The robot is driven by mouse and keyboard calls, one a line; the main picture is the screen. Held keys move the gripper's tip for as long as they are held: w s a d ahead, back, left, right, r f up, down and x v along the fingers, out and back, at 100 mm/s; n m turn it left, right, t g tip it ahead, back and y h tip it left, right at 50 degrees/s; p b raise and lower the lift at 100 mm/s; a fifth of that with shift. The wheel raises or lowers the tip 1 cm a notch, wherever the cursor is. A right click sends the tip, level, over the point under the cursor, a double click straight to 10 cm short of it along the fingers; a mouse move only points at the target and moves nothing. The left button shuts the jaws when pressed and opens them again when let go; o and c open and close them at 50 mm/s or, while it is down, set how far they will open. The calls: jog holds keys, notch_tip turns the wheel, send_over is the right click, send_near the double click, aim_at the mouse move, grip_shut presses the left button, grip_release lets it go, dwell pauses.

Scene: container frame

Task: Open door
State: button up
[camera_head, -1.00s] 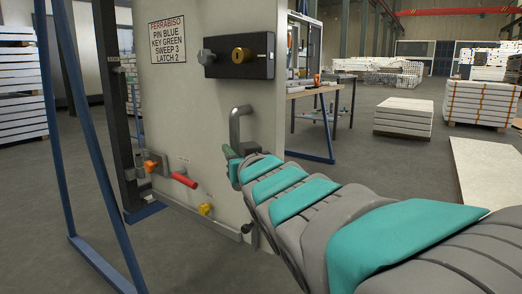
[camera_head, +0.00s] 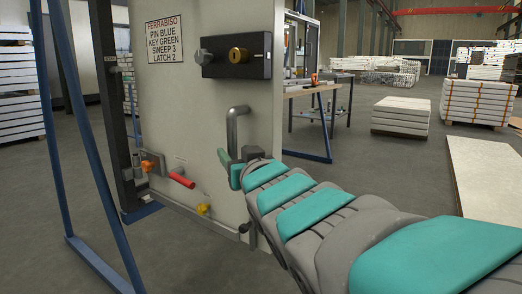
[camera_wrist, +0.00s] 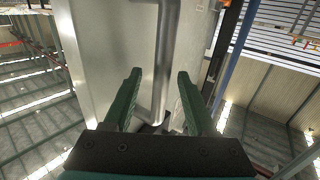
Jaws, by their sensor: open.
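The door (camera_head: 190,110) is a pale upright panel with a grey bent bar handle (camera_head: 233,128) near its right edge. Its sign reads "PIN BLUE, KEY GREEN, SWEEP 3, LATCH 2". A black lock box (camera_head: 258,70) with a brass cylinder and a grey knob sits above the handle. A red lever (camera_head: 182,180) and a yellow knob (camera_head: 204,209) are low on the panel. My gripper (camera_head: 232,161) is open at the handle's lower part. In the wrist view, the handle (camera_wrist: 164,62) runs between the two green fingers (camera_wrist: 158,85); contact cannot be told.
A blue stand (camera_head: 70,150) and a dark upright post (camera_head: 107,100) are at the door's left. A workbench (camera_head: 318,92) stands behind it at right. Stacked pale panels (camera_head: 400,116) lie further right. Grey floor is open between them.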

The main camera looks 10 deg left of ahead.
jog(key=v, duration=0.5)
jog(key=shift+s+d, duration=0.1)
jog(key=shift+s, duration=0.15)
jog(key=d+f+m+g+h+p, duration=0.35)
jog(key=d+f+h, duration=0.25)
jog(key=d+f, duration=0.4)
jog(key=s+d+f+m+g+h+p, duration=0.1)
jog(key=s+d+f+g+p, duration=0.1)
jog(key=s+d+f+g, duration=0.3)
jog(key=s+d+f+h+p, duration=0.2)
jog(key=d, duration=0.4)
jog(key=s+d+f+g+p, duration=0.1)
jog(key=s+g, duration=0.3)
jog(key=s, duration=0.6)
jog(key=s+d+f+m+g+p, duration=0.1)
jog(key=s+g, duration=0.4)
jog(key=s, duration=0.6)
jog(key=d+f+p, duration=0.1)
jog(key=d+p, duration=0.1)
jog(key=shift+s+d+p, duration=0.35)
